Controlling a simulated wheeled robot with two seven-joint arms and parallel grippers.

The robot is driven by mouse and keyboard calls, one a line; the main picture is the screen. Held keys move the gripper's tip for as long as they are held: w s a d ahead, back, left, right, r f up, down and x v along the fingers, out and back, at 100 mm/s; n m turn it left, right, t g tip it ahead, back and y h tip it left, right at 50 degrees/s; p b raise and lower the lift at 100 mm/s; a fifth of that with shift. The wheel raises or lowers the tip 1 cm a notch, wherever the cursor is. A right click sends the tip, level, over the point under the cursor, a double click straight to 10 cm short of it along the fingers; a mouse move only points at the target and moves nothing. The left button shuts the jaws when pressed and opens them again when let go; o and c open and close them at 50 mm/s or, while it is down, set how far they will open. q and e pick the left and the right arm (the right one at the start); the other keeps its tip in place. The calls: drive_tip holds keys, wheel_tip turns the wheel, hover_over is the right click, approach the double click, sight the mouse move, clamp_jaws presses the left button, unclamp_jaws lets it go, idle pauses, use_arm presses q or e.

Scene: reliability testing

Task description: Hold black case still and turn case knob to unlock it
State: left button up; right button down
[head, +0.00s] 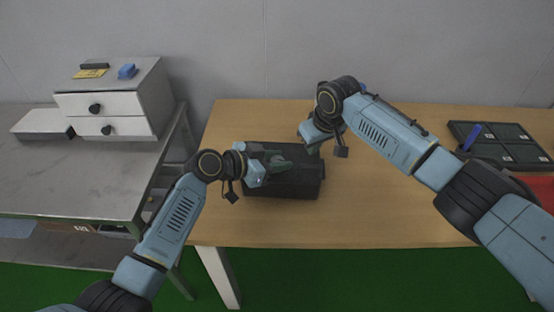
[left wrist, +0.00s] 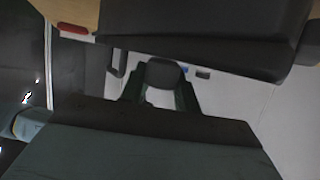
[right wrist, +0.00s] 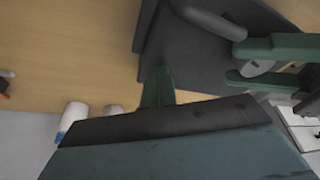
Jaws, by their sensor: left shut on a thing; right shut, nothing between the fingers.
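The black case (head: 293,184) lies on the wooden table, in front of me. My left gripper (head: 284,163) reaches over its top from the left. In the left wrist view its green fingers (left wrist: 163,92) are shut around a dark rounded part (left wrist: 166,74), which seems to be the case knob. The right wrist view shows a small grey part (right wrist: 260,67) between those fingers, beside a dark bar (right wrist: 208,20) on the case (right wrist: 188,55). My right gripper (head: 315,148) is shut and empty at the case's far right edge. In the right wrist view its fingertips (right wrist: 158,75) are at the case side; contact is unclear.
A black tray (head: 497,145) with a blue object (head: 471,137) lies at the table's right, near a red item (head: 537,190). A white drawer unit (head: 112,100) stands on the grey counter (head: 75,180) at left.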

use_arm(q)
drive_tip(key=shift+s+f+n+t+y, duration=0.1)
drive_tip(key=shift+f+n+t+y, duration=0.1)
drive_tip(key=shift+n+t+y, duration=0.65)
use_arm(e)
drive_tip(key=shift+s+d+f, duration=0.1)
drive_tip(key=shift+f, duration=0.25)
use_arm(q)
drive_tip(key=o, duration=1)
drive_tip(key=shift+r+h, duration=0.1)
drive_tip(key=shift+h, duration=0.15)
drive_tip(key=shift+a, duration=0.1)
drive_tip(key=v, duration=1.2)
drive_tip(key=shift+s, duration=0.2)
